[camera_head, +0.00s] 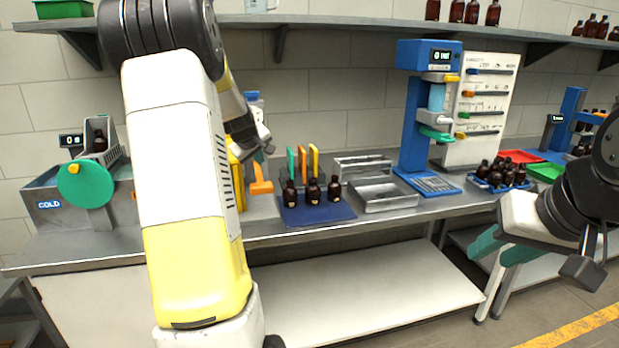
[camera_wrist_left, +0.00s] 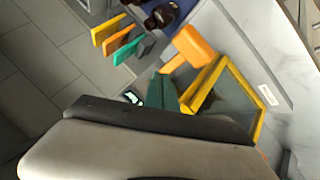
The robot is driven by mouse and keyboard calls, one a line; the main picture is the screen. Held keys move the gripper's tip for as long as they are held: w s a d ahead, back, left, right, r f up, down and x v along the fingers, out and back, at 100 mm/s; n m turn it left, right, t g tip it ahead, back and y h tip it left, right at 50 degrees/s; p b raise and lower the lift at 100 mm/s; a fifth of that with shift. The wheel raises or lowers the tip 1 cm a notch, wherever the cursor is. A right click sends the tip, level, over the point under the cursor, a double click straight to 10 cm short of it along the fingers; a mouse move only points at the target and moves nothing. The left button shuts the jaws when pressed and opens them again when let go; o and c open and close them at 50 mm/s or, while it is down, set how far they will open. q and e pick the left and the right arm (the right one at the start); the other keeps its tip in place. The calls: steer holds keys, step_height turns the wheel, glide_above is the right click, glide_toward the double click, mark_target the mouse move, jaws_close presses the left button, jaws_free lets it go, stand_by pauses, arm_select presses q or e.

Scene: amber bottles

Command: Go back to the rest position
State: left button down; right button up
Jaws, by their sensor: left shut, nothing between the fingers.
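My left gripper (camera_head: 262,157) is in front of the back wall above the bench, partly hidden behind my own white and yellow arm. In the left wrist view its teal fingertips (camera_wrist_left: 162,93) are together with nothing between them. An orange-handled item (camera_head: 260,180) and a yellow-framed item (camera_head: 239,188) are just below it; the orange handle (camera_wrist_left: 190,46) and yellow frame (camera_wrist_left: 245,88) also show in the wrist view. My right gripper (camera_head: 503,249) is at the right, in front of the bench, with teal fingers pointing lower left. Its jaw gap is unclear.
Several amber bottles (camera_head: 313,192) stand on a blue mat (camera_head: 316,215). Steel trays (camera_head: 385,194), a blue press (camera_head: 413,125) and a bottle rack (camera_head: 498,176) are further right. A cold bath (camera_head: 48,205) with a green disc is at left. A shelf (camera_head: 340,22) runs above.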

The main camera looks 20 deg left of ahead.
arm_select(q)
steer(key=s+d+r+m+h, duration=0.1)
steer(key=s+d+r+m, duration=0.25)
steer(key=s+d, duration=0.4)
steer(key=s+d+r+m+h, duration=0.2)
steer(key=s+d+r, duration=0.3)
steer(key=d, duration=0.4)
steer(key=s+d+f+m+g, duration=0.1)
steer(key=s+d+m, duration=0.1)
steer(key=s, duration=0.5)
steer(key=s+d+f+m+g, duration=0.1)
steer(key=s+d+f+m, duration=0.1)
steer(key=s+d, duration=0.3)
steer(key=s+d+f+m+h, duration=0.1)
steer(key=s+d, duration=0.3)
steer(key=s, duration=0.6)
steer(key=shift+f+m+g, duration=0.25)
steer(key=shift+m+g, duration=0.15)
steer(key=shift+m, duration=0.45)
steer(key=shift+a, duration=0.1)
